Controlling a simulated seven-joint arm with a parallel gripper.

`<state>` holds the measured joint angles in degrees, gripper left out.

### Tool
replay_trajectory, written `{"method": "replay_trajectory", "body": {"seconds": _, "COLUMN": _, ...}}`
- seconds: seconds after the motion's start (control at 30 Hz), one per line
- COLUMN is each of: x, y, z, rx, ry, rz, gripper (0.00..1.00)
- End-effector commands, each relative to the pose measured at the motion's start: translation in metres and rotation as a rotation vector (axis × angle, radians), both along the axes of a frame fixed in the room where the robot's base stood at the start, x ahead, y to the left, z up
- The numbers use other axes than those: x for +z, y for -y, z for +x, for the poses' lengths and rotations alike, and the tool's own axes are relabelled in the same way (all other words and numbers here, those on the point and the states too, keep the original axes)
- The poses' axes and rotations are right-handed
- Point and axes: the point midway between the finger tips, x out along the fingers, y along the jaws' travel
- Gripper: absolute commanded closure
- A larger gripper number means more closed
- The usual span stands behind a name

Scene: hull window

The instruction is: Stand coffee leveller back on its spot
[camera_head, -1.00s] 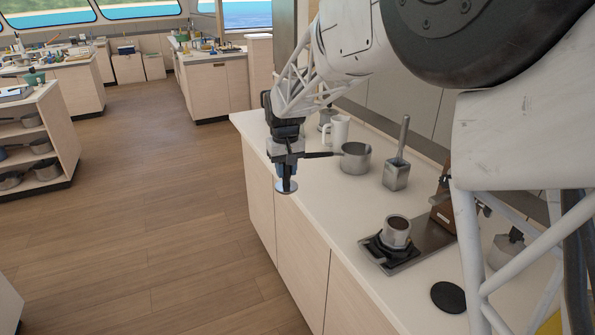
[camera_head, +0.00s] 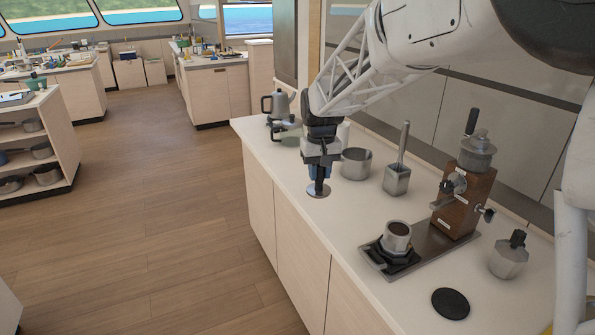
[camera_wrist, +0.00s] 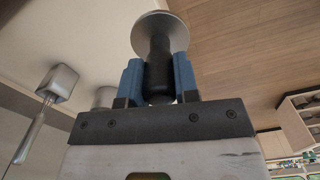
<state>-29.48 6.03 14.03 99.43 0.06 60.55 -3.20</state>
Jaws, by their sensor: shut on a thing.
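The coffee leveller (camera_head: 318,192) has a dark handle and a flat silver disc. My gripper (camera_head: 320,172) is shut on its handle, with the disc hanging lowest, above the counter's front edge. In the wrist view the blue fingers of my gripper (camera_wrist: 158,84) clasp the dark handle on both sides. The leveller's disc (camera_wrist: 160,32) sticks out beyond the fingertips, clear of other things there. A black round pad (camera_head: 450,303) lies bare on the counter near the front right; I cannot tell whether it is the leveller's spot.
On the counter (camera_head: 345,225) stand a metal pot (camera_head: 355,164), a square metal container with a handle (camera_head: 397,180), a metal cup on a black holder (camera_head: 397,237) on a grey tray, a wooden grinder (camera_head: 465,195), a moka pot (camera_head: 508,257) and a kettle (camera_head: 277,105).

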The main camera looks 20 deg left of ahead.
Motion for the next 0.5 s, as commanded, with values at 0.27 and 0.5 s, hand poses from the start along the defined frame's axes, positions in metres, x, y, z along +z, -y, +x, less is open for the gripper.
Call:
{"method": "replay_trajectory", "body": {"seconds": 0.27, "x": 0.01, "y": 0.086, "z": -0.009, "rx": -0.061, "ry": 0.002, "rz": 0.001, "gripper": 1.0}}
{"method": "replay_trajectory", "body": {"seconds": 0.5, "x": 0.01, "y": 0.153, "z": -0.025, "rx": -0.105, "ry": 0.002, "rz": 0.001, "gripper": 1.0}}
